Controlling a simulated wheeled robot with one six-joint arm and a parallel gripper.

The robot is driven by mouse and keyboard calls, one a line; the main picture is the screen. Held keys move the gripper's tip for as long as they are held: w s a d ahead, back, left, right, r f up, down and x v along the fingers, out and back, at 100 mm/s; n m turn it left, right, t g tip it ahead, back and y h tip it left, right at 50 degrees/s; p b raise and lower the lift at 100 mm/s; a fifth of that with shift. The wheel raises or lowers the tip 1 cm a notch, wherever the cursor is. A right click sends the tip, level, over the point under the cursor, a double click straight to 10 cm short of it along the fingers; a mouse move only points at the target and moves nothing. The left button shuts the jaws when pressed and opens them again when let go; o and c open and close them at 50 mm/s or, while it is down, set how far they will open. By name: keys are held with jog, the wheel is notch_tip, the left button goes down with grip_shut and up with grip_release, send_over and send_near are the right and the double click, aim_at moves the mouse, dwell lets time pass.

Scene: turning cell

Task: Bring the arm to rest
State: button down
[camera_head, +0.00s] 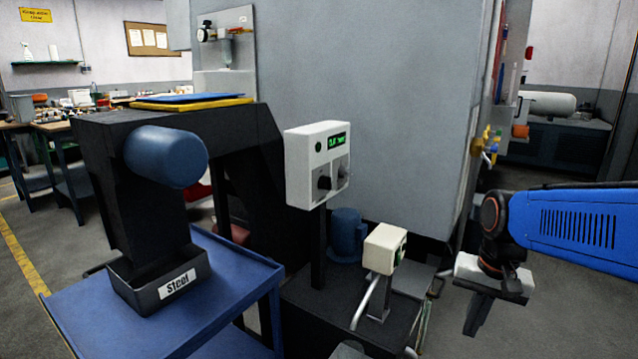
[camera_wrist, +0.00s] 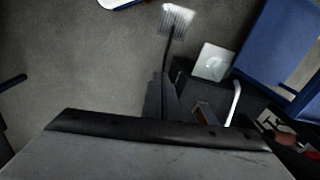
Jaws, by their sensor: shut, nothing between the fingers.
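My gripper (camera_head: 474,322) hangs at the right of the head view, pointing down at the end of my blue arm. Its dark fingers are shut with nothing between them. It is over open floor, to the right of the small white box on a post and apart from it. In the wrist view a wide grey and black shape fills the bottom.
A white control box (camera_head: 318,165) with a green display and a smaller white box (camera_head: 385,249) stand left of my gripper. A blue cart (camera_head: 85,318) carries a bin labelled Steel (camera_head: 150,294). The big grey machine (camera_head: 370,110) stands behind. Floor (camera_head: 570,310) below my arm is clear.

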jog(key=s+a+n+t, duration=0.2)
jog(key=s+n+t, duration=0.2)
jog(key=s, duration=0.7)
jog(key=shift+r+n+h, duration=0.2)
jog(key=shift+n+h, duration=0.1)
jog(key=shift+n, duration=0.3)
